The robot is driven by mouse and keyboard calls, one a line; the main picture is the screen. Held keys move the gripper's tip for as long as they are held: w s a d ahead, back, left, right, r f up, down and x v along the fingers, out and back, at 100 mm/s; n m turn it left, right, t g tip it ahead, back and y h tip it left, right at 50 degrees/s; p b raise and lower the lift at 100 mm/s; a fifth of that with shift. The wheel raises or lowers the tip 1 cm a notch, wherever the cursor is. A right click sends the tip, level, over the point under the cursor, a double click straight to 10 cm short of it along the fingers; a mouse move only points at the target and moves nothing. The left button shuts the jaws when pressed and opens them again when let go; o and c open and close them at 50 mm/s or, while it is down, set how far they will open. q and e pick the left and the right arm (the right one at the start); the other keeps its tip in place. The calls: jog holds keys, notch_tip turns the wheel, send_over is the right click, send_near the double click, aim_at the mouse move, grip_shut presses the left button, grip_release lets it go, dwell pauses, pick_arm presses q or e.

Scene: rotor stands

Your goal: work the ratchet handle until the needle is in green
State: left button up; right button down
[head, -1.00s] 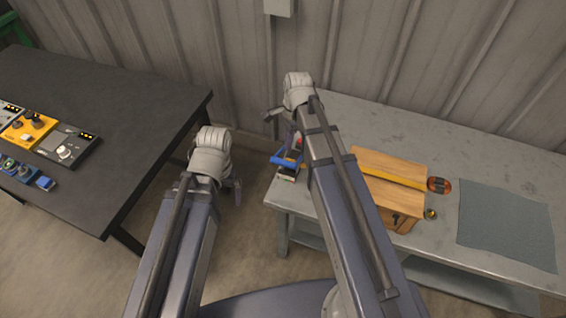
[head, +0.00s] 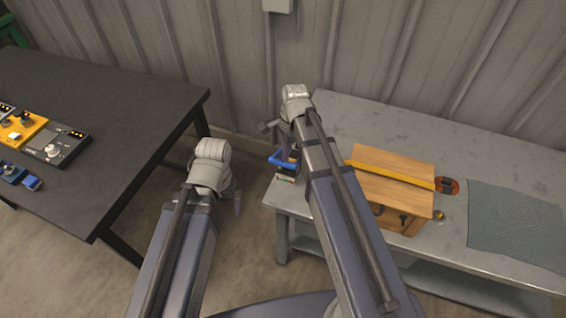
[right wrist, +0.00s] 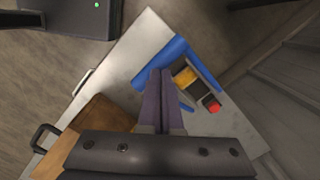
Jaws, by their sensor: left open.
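A device with a blue handle or frame (head: 281,163) sits at the left end of the grey bench, mostly hidden by my right arm in the head view. In the right wrist view its blue part (right wrist: 207,73) bends around a yellow block (right wrist: 187,76) and a red knob (right wrist: 214,107). My right gripper (right wrist: 161,73) has its fingers together, with the tips over or against the blue part; I cannot tell whether anything is between them. My left gripper (head: 238,200) is open and empty, over the gap between the tables. I cannot make out the needle or a green zone.
The grey bench (head: 455,150) carries a wooden box (head: 395,168) with a yellow strip across it, an orange-black round item (head: 447,186) and a grey cloth (head: 520,225). A black table (head: 100,110) at left holds control boxes (head: 55,146). A corrugated wall stands behind.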

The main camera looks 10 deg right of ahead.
notch_tip(320, 180, down, 5)
jog(key=b, duration=0.4)
jog(key=shift+r+b, duration=0.15)
jog(key=shift+b, duration=0.15)
jog(key=shift+r, duration=0.1)
jog(key=shift+d, duration=0.1)
jog(key=d, duration=0.1)
jog(key=d+r+p, duration=0.1)
jog(key=shift+w+d, duration=0.15)
jog(key=shift+d, duration=0.2)
